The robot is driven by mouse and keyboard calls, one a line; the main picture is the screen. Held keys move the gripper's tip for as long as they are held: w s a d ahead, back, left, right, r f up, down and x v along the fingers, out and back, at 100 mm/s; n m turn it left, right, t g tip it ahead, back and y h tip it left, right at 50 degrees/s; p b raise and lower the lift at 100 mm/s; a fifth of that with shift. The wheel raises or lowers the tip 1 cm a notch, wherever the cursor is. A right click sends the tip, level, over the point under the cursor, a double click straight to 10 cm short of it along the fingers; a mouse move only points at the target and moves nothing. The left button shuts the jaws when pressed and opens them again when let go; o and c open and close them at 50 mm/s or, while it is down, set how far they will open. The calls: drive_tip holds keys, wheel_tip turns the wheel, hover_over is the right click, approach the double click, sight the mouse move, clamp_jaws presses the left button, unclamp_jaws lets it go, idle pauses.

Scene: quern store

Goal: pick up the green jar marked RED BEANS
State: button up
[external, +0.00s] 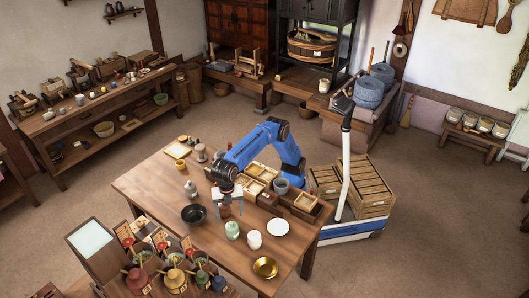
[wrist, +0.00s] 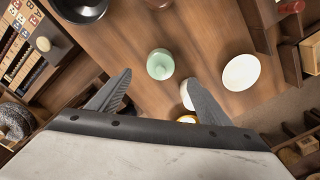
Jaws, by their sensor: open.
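A pale green jar (external: 232,230) stands upright on the wooden table, in front of my gripper (external: 228,212). In the wrist view the green jar (wrist: 160,64) shows from above, just beyond the gap between my open fingertips (wrist: 160,82), and not held. No lettering on it is readable. A white jar (external: 254,240) stands to its right; in the wrist view the white jar (wrist: 186,96) is partly hidden by the right finger. A reddish-brown item (external: 225,212) shows between or behind my fingers in the external view; I cannot tell which.
A black bowl (external: 193,215) lies left of the green jar, a white plate (external: 278,227) to the right and a brass bowl (external: 265,267) at the front right. Wooden boxes (external: 262,174) stand behind. Several lidded pots (external: 175,279) crowd a stand at the front left.

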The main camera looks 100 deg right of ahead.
sight(232, 227)
wheel_tip(232, 227, down, 13)
drive_tip(key=shift+a+f, duration=0.1)
drive_tip(key=shift+f, duration=0.1)
idle(0.5)
drive_tip(key=c, duration=1.5)
drive_tip(key=shift+r, duration=0.1)
